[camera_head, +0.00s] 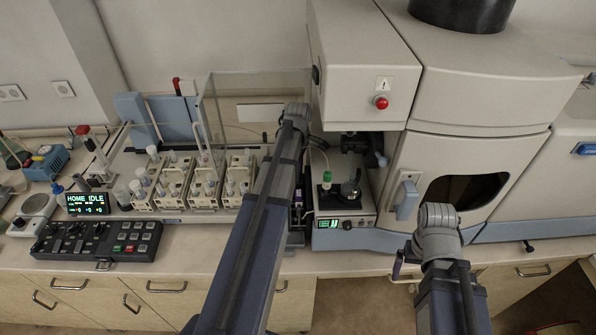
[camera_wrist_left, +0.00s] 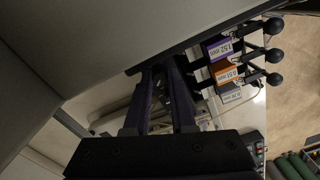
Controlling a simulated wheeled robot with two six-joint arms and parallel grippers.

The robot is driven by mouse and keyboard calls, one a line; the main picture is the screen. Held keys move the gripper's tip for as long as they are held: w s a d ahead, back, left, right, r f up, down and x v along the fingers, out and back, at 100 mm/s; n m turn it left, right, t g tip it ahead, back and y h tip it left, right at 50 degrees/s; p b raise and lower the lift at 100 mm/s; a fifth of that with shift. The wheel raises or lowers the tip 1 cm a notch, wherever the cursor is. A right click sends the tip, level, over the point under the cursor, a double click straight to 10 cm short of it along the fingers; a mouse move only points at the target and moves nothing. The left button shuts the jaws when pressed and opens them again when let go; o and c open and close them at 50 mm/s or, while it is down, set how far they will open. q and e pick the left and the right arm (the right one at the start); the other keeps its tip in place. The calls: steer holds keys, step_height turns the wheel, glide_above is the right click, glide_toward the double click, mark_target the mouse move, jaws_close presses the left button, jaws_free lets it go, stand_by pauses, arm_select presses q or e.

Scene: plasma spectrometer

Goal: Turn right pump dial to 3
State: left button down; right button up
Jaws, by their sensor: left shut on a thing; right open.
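My left arm reaches up the middle of the head view to the left side of the large instrument (camera_head: 365,38); its gripper is hidden there. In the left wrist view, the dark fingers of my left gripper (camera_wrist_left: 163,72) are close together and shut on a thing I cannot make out. Beside them are a purple tag (camera_wrist_left: 219,48), an orange tag (camera_wrist_left: 224,73) and a white tag (camera_wrist_left: 229,95), with black ball-ended levers (camera_wrist_left: 273,55). I cannot make out the right pump dial. My right gripper (camera_head: 399,266) is open, at the bench's front edge.
A small unit with a green display (camera_head: 327,224) and knob stands right of my left arm. Racks (camera_head: 172,187), a HOME IDLE display (camera_head: 87,204) and a black control panel (camera_head: 97,240) lie to the left.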

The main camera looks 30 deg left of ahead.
arm_select(q)
steer(key=m, duration=0.3)
steer(key=shift+m, duration=0.4)
steer(key=c, duration=0.8)
jaws_free()
steer(key=shift+o, duration=0.2)
